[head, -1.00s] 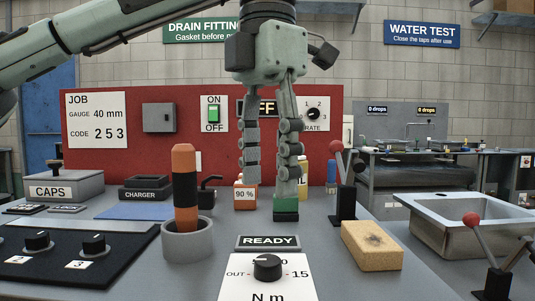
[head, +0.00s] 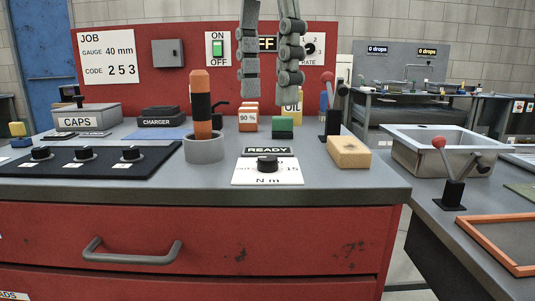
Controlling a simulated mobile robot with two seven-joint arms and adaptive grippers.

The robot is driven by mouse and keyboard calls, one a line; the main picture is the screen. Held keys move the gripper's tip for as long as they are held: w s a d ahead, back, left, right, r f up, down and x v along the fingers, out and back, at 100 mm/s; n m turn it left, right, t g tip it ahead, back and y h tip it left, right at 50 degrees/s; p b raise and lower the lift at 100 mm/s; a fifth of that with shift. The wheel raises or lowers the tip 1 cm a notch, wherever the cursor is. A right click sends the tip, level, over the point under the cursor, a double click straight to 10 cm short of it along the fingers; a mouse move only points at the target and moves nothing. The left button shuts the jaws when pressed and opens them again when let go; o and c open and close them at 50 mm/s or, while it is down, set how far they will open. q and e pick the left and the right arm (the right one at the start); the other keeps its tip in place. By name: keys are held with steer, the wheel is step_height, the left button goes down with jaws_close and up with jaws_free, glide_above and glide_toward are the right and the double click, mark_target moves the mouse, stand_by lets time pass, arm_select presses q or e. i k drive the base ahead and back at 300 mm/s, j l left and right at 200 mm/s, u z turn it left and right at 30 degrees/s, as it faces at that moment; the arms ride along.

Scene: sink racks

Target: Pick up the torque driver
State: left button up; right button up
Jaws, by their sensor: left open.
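An orange torque driver with a black band (head: 202,104) stands upright in a grey round holder (head: 204,150) on the grey bench top; its lower end is hidden in the holder. My left gripper (head: 268,98) hangs from the top of the picture, to the right of the driver. Its two jointed fingers point down, apart, with nothing between them. The gripper's palm is out of the picture. My right gripper is not in view.
A torque dial (head: 267,164) on a white card lies before a READY display (head: 269,151). A sponge (head: 348,152), green block (head: 283,128), 90 % block (head: 248,119) and red-knobbed lever (head: 334,112) stand right of the driver. Black knob panel (head: 85,160) lies left.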

mark_target(200, 95)
steer(key=k, duration=1.15)
